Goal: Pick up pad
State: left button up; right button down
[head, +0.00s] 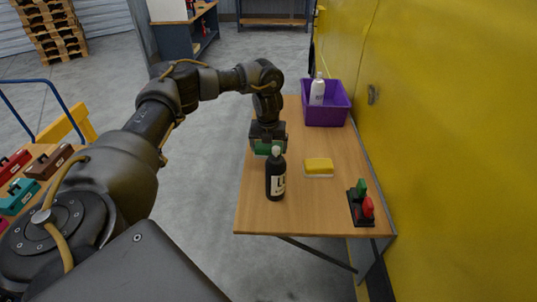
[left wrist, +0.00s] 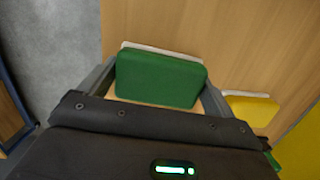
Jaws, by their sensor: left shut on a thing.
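My left gripper (head: 267,147) is over the left side of the wooden table, behind a black bottle. It is shut on a green pad (head: 264,149). In the left wrist view the green pad (left wrist: 160,80) has a whitish layer along its far edge and sits between the two fingers (left wrist: 160,85). I cannot tell whether it touches the table. A yellow pad (head: 318,167) with a pale underside lies on the table to the right of the gripper. It also shows in the left wrist view (left wrist: 252,109). My right gripper is in neither view.
The black bottle (head: 275,177) stands upright just in front of the gripper. A purple bin (head: 327,113) holding a white bottle (head: 317,91) is at the table's back. A black stand with green and red parts (head: 361,204) is at front right, near the yellow wall (head: 440,130).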

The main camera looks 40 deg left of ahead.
pick_arm(q)
jog(key=s+a+r, duration=0.1)
jog(key=r, duration=0.1)
jog(key=s+a+r, duration=0.1)
jog(key=r, duration=0.1)
jog(key=s+a+r, duration=0.1)
jog(key=r, duration=0.1)
jog(key=shift+s+a+r+p, duration=0.15)
jog(key=shift+s+p, duration=0.05)
jog(key=shift+p, duration=0.2)
jog(key=s+a+r+p, duration=0.1)
jog(key=s+a+r, duration=0.2)
jog(key=s+a, duration=0.3)
jog(key=shift+s+r, duration=0.35)
jog(key=shift+s, duration=0.2)
jog(key=o, duration=0.5)
jog(key=shift+c, duration=0.2)
jog(key=c, duration=0.4)
jog(key=shift+o, duration=0.2)
